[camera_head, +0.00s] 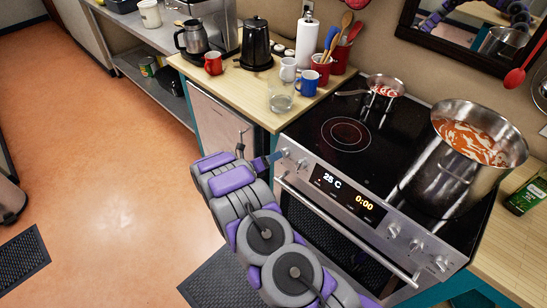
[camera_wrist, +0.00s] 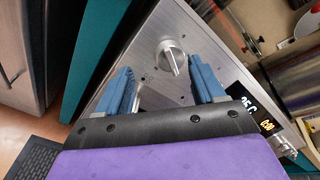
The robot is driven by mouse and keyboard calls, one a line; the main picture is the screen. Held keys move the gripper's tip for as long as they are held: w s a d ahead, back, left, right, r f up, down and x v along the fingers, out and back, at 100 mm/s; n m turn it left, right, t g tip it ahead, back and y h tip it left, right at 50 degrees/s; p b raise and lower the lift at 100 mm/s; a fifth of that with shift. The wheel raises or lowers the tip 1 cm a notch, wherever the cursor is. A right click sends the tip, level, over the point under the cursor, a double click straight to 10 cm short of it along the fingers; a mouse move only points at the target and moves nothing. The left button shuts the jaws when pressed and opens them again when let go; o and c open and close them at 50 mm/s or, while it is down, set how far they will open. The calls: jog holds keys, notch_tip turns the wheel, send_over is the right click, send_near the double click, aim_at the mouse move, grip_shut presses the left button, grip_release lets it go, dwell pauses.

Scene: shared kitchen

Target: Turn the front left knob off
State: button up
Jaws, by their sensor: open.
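The stove's front panel (camera_head: 330,190) has two silver knobs at its left end in the head view, an outer left knob (camera_head: 286,152) and an inner left knob (camera_head: 302,165). My gripper (camera_head: 272,160) is at this end, close in front of the panel. In the wrist view, one round silver knob (camera_wrist: 172,57) with a raised grip bar shows ahead, between the directions of my two blue fingers. My gripper (camera_wrist: 160,65) is open and empty, with fingers spread either side. Contact with the knob cannot be made out. I cannot tell which left knob this is.
A lit display (camera_head: 348,195) sits mid-panel, with several knobs to its right. A large pot (camera_head: 445,180) of red food and a small pan (camera_head: 384,88) stand on the cooktop. The oven handle (camera_head: 345,235) runs below the panel. The wooden counter (camera_head: 225,90) holds mugs and a kettle.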

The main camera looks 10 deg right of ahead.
aim_at(284, 155)
jog(key=d, duration=0.3)
jog(key=w+d, duration=0.1)
jog(key=d, duration=0.1)
jog(key=shift+d+f, duration=0.15)
jog(key=shift+d, duration=0.15)
jog(key=shift+w+a+f, duration=0.2)
jog(key=shift+a, duration=0.9)
jog(key=shift+c, duration=0.2)
jog(key=shift+a, duration=0.15)
jog(key=shift+c, duration=0.7)
jog(key=shift+d, duration=0.95)
jog(key=c, duration=0.6)
jog(key=shift+a, duration=0.25)
jog(key=shift+c, duration=1.3)
jog(key=shift+a, duration=0.15)
